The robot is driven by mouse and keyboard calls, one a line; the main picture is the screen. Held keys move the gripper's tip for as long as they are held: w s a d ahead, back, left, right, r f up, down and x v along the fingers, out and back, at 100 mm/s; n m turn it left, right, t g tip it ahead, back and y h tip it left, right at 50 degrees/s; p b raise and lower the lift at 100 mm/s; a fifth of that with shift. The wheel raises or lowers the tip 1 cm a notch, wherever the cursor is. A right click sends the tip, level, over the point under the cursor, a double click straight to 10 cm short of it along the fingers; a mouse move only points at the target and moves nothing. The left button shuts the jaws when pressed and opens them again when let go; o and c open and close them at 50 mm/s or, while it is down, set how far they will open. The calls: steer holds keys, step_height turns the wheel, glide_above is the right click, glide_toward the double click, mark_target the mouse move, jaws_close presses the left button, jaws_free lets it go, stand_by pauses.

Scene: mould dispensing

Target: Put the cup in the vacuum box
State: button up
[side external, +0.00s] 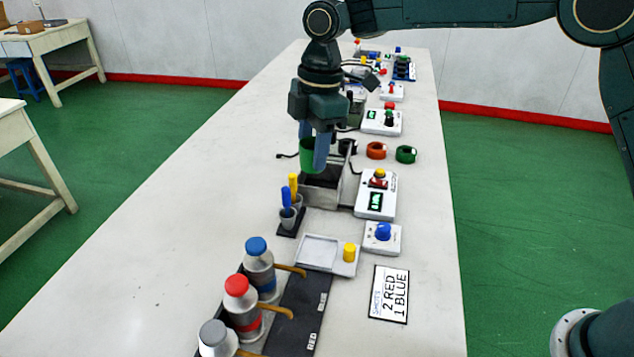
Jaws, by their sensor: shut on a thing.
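A green cup (308,154) is held between the fingers of my gripper (318,158), which points straight down. The fingers partly cover the cup. The cup is over the back left part of an open grey box (317,193) with a dark inside, which looks like the vacuum box. Its lid seems raised at the back right, partly hidden behind my gripper. I cannot tell whether the bottom of the cup is above the rim or a little inside the box.
A control unit (376,196) with a yellow button stands right of the box. A holder with blue and yellow-handled tools (289,206) stands in front. Red and green rings (376,151) lie behind. Bottles with blue, red and grey caps (237,287) stand nearer. The table's left side is clear.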

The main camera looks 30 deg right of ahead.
steer(key=w+d+f+m+t, duration=0.1)
steer(key=w+d+f+m, duration=0.8)
steer(key=w, duration=0.3)
steer(key=shift+f+h, duration=0.3)
steer(key=shift+f, duration=0.25)
steer(key=shift+f, duration=3.95)
steer(key=shift+f, duration=0.3)
steer(key=o, duration=1)
steer(key=shift+o, duration=0.2)
steer(key=shift+r, duration=0.15)
